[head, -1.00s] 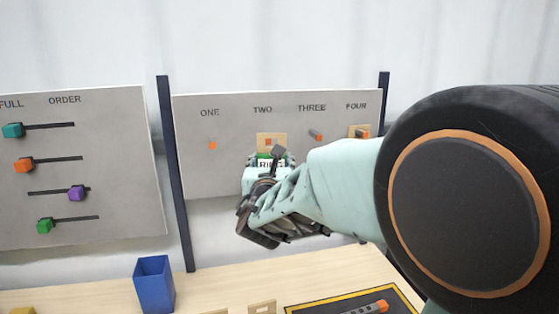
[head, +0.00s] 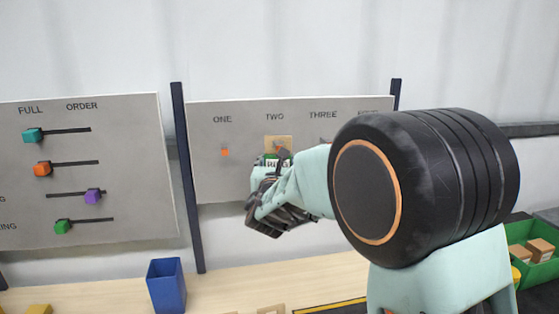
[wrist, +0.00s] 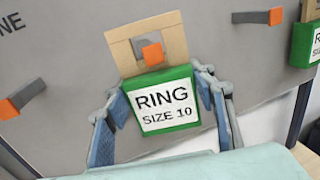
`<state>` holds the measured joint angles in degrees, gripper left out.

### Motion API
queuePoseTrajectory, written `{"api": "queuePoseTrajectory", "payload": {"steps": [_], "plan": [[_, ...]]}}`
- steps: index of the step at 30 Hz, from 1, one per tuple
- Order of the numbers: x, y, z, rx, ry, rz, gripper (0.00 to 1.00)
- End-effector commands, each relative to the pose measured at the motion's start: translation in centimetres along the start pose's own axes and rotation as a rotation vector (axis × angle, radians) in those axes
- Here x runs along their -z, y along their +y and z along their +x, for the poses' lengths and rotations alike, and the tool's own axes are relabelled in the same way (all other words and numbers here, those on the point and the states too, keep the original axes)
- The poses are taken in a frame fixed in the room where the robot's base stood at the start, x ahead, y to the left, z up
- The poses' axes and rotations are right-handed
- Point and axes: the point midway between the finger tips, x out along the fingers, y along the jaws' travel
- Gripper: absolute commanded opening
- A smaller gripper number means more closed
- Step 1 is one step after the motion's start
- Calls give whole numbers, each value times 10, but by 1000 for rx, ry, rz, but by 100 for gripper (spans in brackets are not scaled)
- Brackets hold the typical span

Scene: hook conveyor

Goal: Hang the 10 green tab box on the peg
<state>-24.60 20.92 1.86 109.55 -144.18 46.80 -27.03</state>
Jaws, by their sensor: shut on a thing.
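The green box (wrist: 168,101), with a white label reading RING SIZE 10, has a beige tab (wrist: 123,52) with a hole on top. My gripper (wrist: 160,115) is shut on its sides, a finger on each side. In the wrist view the orange-tipped peg (wrist: 152,52) shows in the hole and overlaps its lower edge. How far the peg passes through is unclear. In the head view my gripper (head: 272,185) holds the box (head: 268,161) at the board under TWO, its tab (head: 288,142) against the board.
The peg under ONE (head: 225,153) is bare. Another green-and-white box (wrist: 308,45) hangs at the wrist view's right edge. A blue bin (head: 167,285) stands on the table, left of my arm. A green crate (head: 540,268) with boxes is at right. My arm hides part of the board.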

Motion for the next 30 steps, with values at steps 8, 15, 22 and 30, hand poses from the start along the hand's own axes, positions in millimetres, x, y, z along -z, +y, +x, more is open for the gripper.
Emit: {"api": "queuePoseTrajectory", "payload": {"steps": [8,15,22,30], "plan": [[8,4,15,1,-1,0,26],[10,5,19,0,2,0,26],[11,5,20,0,4,-2,27],[12,4,20,1,6,-3,27]]}}
